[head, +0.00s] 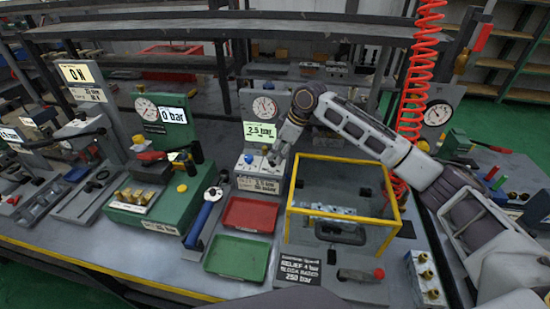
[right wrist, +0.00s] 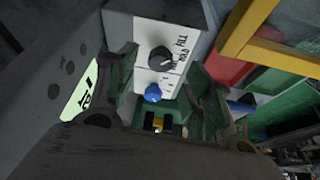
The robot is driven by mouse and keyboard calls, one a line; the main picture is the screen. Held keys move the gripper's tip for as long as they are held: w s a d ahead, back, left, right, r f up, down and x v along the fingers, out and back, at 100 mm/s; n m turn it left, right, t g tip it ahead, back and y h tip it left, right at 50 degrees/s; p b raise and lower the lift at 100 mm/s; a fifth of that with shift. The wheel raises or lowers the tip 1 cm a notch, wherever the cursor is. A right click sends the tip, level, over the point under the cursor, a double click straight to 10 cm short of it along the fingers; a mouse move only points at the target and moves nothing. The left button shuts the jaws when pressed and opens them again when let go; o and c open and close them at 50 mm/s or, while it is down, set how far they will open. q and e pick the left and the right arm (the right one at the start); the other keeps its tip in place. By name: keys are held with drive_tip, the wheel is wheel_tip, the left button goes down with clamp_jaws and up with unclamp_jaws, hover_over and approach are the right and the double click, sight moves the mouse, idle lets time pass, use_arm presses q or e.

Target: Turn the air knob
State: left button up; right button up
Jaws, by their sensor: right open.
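The grey air unit (head: 258,175) stands mid-bench, with a dial gauge and a lit display reading 2.5 bar (head: 260,131) above it. Its white panel carries a black knob (right wrist: 160,58) and a blue knob (right wrist: 153,92), seen in the right wrist view; the blue knob also shows in the head view (head: 249,158). I cannot read the panel lettering surely. My right gripper (head: 275,159) is at the front of this panel; in the right wrist view its open fingers (right wrist: 160,90) lie either side of the knobs, with nothing held. Contact cannot be told. My left gripper is out of view.
A yellow-framed clear enclosure (head: 345,159) stands right of the air unit, close to my right forearm. A red tray (head: 250,215) and green tray (head: 237,257) lie in front. A green test stand (head: 172,190) is left. A red coiled hose (head: 417,70) hangs right.

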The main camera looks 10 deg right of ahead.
sight(274, 160)
drive_tip(key=shift+x, duration=1.85)
drive_tip(key=shift+d, duration=0.1)
drive_tip(key=shift+c, duration=0.4)
drive_tip(key=c, duration=0.9)
